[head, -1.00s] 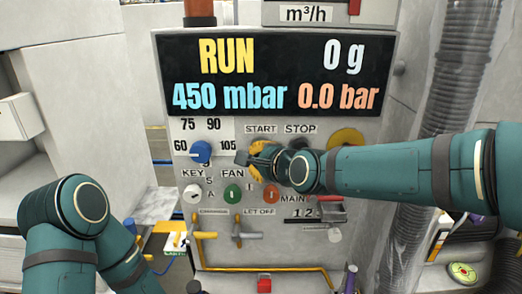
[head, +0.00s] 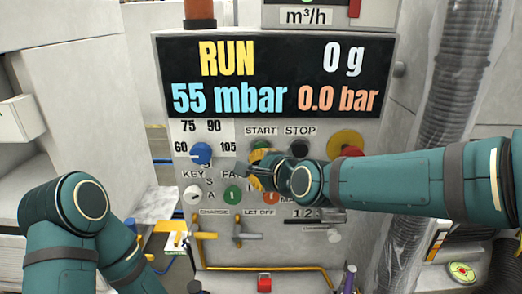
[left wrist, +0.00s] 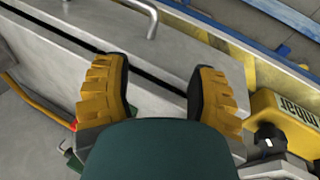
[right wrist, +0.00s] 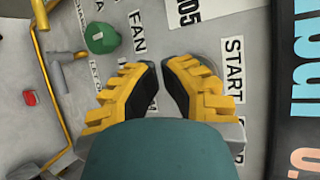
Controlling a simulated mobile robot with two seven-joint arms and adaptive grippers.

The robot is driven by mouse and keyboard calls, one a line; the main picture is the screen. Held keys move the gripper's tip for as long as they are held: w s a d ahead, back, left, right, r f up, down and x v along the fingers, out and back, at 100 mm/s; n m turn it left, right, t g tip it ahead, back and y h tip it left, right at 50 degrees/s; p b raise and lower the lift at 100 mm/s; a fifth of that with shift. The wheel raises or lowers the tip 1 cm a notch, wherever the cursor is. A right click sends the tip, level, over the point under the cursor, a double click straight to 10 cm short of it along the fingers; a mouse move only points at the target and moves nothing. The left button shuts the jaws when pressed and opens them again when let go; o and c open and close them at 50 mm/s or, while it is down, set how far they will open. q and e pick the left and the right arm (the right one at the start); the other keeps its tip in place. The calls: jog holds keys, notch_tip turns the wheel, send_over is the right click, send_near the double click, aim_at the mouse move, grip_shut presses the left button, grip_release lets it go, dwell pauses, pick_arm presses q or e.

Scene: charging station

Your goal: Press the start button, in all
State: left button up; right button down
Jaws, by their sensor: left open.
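The start button (head: 260,144) is a green button under the START label (head: 261,130) on the grey panel (head: 222,232). It is mostly covered in the right wrist view. My right gripper (head: 243,169) is just below and left of it, at the panel beside the FAN label. In the right wrist view its fingertips (right wrist: 160,64) come together and nothing is between them. I cannot tell whether they touch the panel. My left gripper (left wrist: 158,84) is open and empty, over a grey surface away from the panel.
The display (head: 276,77) reads RUN, 55 mbar, 0 g and 0.0 bar. A dark stop button (head: 299,148), blue knob (head: 201,153), green FAN knob (head: 232,195) and white key knob (head: 192,192) surround the gripper. Yellow and grey valve handles and a yellow pipe (head: 265,268) sit lower.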

jog(key=s+p, duration=0.1)
jog(key=s, duration=0.3)
jog(key=shift+s+p, duration=0.35)
jog(key=shift+p, duration=0.05)
dwell(0.4)
jog(key=s+d+f+n+g+h, duration=0.1)
jog(key=d+f+n+g, duration=0.15)
jog(key=f, duration=0.95)
jog(key=d+f+n+g+h, duration=0.2)
jog(key=d+f+n, duration=0.2)
jog(key=f, duration=0.8)
jog(key=s+d+f+n+g, duration=0.2)
jog(key=s+f+n+g, duration=0.1)
jog(key=s+f, duration=0.4)
jog(key=s+d+f+n+g, duration=0.2)
jog(key=s+f+n+g, duration=0.1)
jog(key=s+f, duration=0.5)
notch_tip(320, 180, down, 3)
jog(key=shift+f, duration=0.15)
